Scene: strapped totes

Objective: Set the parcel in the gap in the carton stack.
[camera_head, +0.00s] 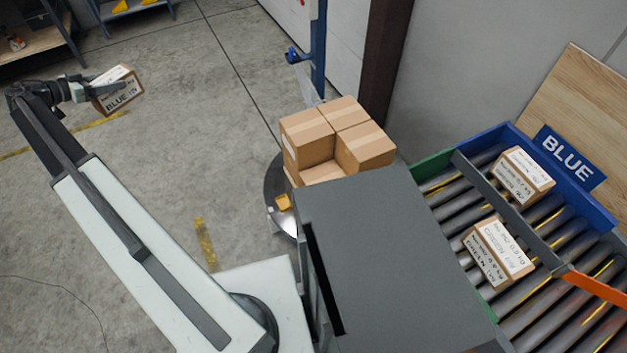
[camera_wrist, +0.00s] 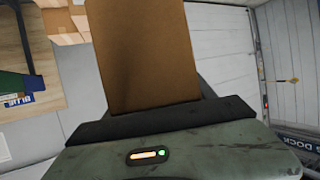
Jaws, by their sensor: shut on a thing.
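The parcel, a small brown box with a white label reading BLUE (camera_head: 119,90), is held out at the upper left in the head view. My gripper (camera_head: 88,88) is shut on it, above the open floor. In the wrist view the parcel (camera_wrist: 152,55) fills the upper middle, in front of my gripper (camera_wrist: 165,118). The carton stack (camera_head: 340,112) stands at the centre of the head view, well to the right of the parcel. Cartons surround a lower open spot at its near left corner, the gap (camera_head: 322,172). The stack's lower part is hidden behind a grey body part.
A roller conveyor (camera_head: 470,200) at the right carries two labelled parcels (camera_head: 524,176) (camera_head: 497,251), beside a blue BLUE sign (camera_head: 568,158). A blue post (camera_head: 318,50) stands behind the stack. The floor between my gripper and the stack is clear.

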